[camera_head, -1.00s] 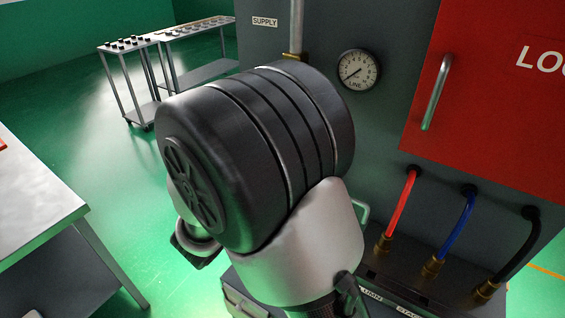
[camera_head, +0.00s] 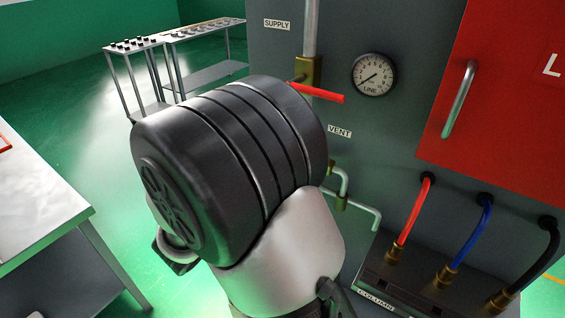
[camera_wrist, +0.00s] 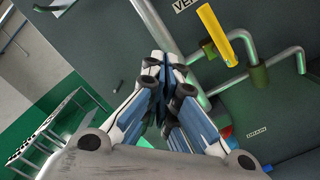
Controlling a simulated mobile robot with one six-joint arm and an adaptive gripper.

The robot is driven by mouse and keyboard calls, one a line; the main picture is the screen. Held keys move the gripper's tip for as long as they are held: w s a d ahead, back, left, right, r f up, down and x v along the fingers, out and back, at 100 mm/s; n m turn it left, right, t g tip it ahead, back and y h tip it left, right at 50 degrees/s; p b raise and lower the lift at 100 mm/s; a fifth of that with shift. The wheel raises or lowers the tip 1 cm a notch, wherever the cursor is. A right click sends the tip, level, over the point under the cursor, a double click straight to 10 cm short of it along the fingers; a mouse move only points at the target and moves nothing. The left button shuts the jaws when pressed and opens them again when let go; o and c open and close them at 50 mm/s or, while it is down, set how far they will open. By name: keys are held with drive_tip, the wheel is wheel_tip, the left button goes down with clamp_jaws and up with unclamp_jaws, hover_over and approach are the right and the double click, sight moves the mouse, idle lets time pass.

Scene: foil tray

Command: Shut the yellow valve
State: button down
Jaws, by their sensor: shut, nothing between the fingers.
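The yellow valve's lever (camera_wrist: 214,33) shows at the upper right of the wrist view, slanting down to the right. A grey pipe passes behind the fingertips. In the head view my arm hides the gripper and the yellow lever; a brass fitting (camera_head: 341,201) on the bent pipe shows beside the arm, under the VENT label (camera_head: 340,131).
A red lever (camera_head: 318,93) on the supply pipe sticks out above my arm. A gauge (camera_head: 374,75), a red door (camera_head: 500,120) and red, blue and black hoses are to the right. A table (camera_head: 35,195) stands at left, trolleys behind, with green floor between.

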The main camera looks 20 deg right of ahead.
drive_tip(key=p+v, duration=0.1)
drive_tip(key=v, duration=0.7)
drive_tip(key=shift+s+r, duration=0.3)
drive_tip(key=shift+s, duration=0.15)
drive_tip(key=s+d+f+m+g+y, duration=0.1)
drive_tip(key=s+d+m+g+y, duration=0.4)
drive_tip(key=s+d+m+g, duration=0.75)
drive_tip(key=s+a+r+m+t+y, duration=0.1)
drive_tip(key=s+a+m+t+y, duration=0.1)
drive_tip(key=s+a+t+y, duration=0.6)
drive_tip(key=a+y, duration=0.2)
drive_tip(key=shift+a+y, duration=0.2)
drive_tip(key=shift+y, duration=0.2)
